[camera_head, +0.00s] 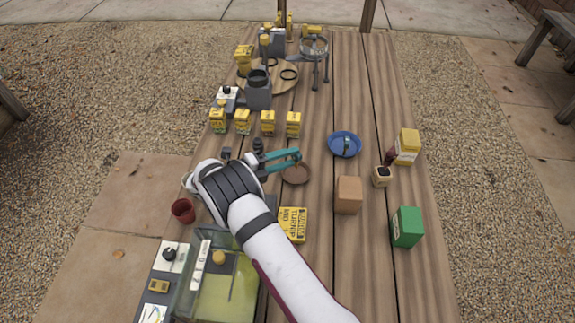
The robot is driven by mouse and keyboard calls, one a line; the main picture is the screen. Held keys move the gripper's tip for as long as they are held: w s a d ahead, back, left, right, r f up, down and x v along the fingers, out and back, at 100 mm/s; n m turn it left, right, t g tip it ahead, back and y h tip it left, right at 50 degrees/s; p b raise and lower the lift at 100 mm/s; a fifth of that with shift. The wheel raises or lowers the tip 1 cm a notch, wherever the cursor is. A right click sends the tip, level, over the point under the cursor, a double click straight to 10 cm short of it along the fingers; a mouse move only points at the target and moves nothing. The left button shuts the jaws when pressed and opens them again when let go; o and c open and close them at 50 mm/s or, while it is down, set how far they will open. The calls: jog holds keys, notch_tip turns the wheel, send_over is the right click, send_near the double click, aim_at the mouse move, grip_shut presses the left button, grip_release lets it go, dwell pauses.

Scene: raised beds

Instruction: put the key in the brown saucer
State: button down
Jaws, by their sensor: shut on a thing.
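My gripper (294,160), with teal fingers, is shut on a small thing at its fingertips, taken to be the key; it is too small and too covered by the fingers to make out. The fingertips are over the far part of the brown saucer (297,177). The saucer is a small round dish on the wooden table, and the fingers partly cover its far rim. I cannot tell whether the held thing touches the saucer.
A blue saucer (334,153) with a small unclear item in it lies to the right. A tan block (348,196), a green box (407,227) and a yellow box (293,225) stand nearer. Several yellow packets stand behind the gripper. The table between the blue saucer and tan block is clear.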

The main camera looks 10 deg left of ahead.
notch_tip(320, 180, down, 3)
jog(key=shift+f, duration=0.1)
jog(key=shift+c, duration=2)
grip_release()
